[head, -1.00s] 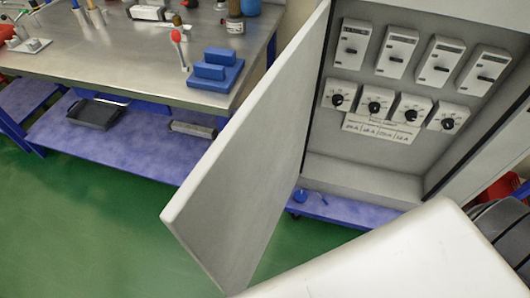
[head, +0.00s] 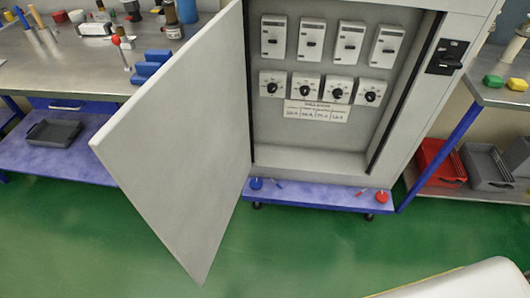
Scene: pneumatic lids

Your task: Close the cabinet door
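The cabinet (head: 411,120) stands in the middle of the head view. Its grey-white door (head: 180,140) is hinged on the cabinet's left side and stands wide open, swung out toward me and to the left. Inside, a row of switch boxes (head: 311,38) sits above a row of black rotary knobs (head: 304,88) and a label plate. A black latch (head: 447,57) is on the cabinet's right front frame. Neither of my grippers shows in the view.
A metal workbench (head: 60,75) with tools is behind the door at left; a grey tray (head: 53,132) lies on its lower shelf. At right, another bench holds yellow and green blocks, with a red bin (head: 440,163) below. Green floor (head: 300,250) is clear in front.

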